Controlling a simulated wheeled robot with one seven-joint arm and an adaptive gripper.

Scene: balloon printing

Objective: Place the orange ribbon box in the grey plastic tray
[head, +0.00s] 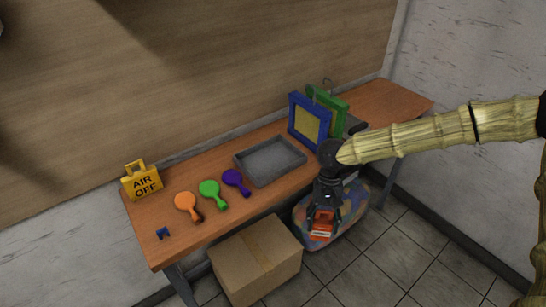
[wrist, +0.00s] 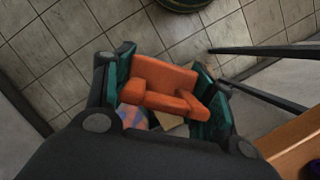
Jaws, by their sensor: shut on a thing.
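The orange ribbon box (head: 323,223) is held in my gripper (head: 322,216), in front of the table's front edge and to the right of the cardboard box. In the wrist view the orange ribbon box (wrist: 163,90) sits between the two dark green fingers of my gripper (wrist: 165,88), which are shut on it. The grey plastic tray (head: 268,182) lies on the table behind and left of my gripper, and it looks empty. The tray is not seen in the wrist view.
On the wooden table (head: 235,222) are an orange paddle (head: 186,202), a green paddle (head: 210,191), a purple paddle (head: 233,178) and a yellow "AIR OFF" sign (head: 142,184). Blue (head: 309,121) and green (head: 337,108) frames stand right of the tray. A cardboard box (head: 255,259) is on the floor.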

